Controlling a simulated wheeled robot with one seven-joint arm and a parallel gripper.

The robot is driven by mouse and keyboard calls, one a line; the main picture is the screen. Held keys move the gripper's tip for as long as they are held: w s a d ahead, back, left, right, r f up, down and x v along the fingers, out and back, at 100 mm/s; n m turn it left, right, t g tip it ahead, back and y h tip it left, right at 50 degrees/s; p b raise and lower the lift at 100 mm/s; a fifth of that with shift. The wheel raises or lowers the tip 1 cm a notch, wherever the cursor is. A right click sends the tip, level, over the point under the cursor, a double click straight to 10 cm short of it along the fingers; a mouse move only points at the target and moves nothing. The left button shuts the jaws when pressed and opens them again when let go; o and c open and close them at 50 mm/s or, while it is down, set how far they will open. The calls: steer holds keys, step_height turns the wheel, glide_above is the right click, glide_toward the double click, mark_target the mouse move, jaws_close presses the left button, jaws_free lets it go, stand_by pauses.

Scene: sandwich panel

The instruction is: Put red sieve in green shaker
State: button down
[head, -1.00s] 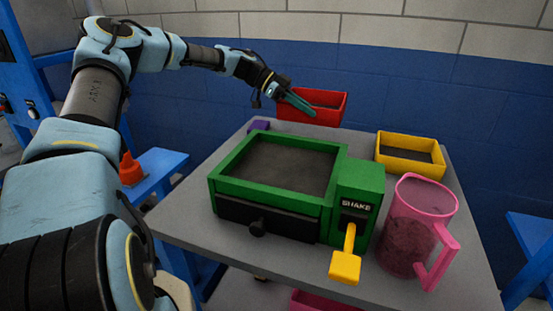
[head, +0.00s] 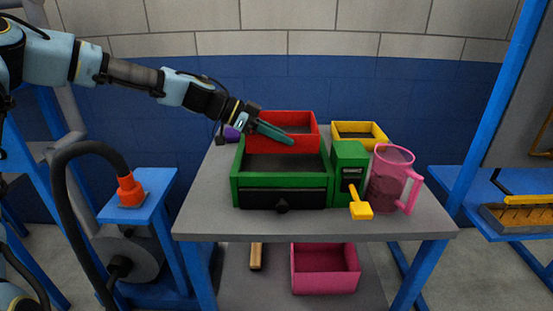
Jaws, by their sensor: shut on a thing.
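The shaker has an open dark bed, a black front with a knob, and a green side box with a yellow lever. My gripper (head: 289,139) reaches in from the left, and its teal fingers are shut on the sieve at its front left wall.
The grey table (head: 400,229) also bears a yellow box (head: 374,144) and a pink jug (head: 389,190) right of the shaker. A small purple thing (head: 232,133) is behind left. A pink bin (head: 324,279) sits on the lower shelf. An orange-red nozzle (head: 130,191) stands on the blue stand at left.

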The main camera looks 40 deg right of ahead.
mark_target(275, 153)
step_height(275, 153, down, 6)
steer(key=shift+r+p, duration=0.1)
steer(key=shift+p, duration=0.75)
steer(key=shift+f, duration=0.35)
steer(key=shift+f, duration=0.1)
steer(key=shift+f+b, duration=0.1)
steer(key=shift+b, duration=0.2)
steer(key=c, duration=1)
jaws_free()
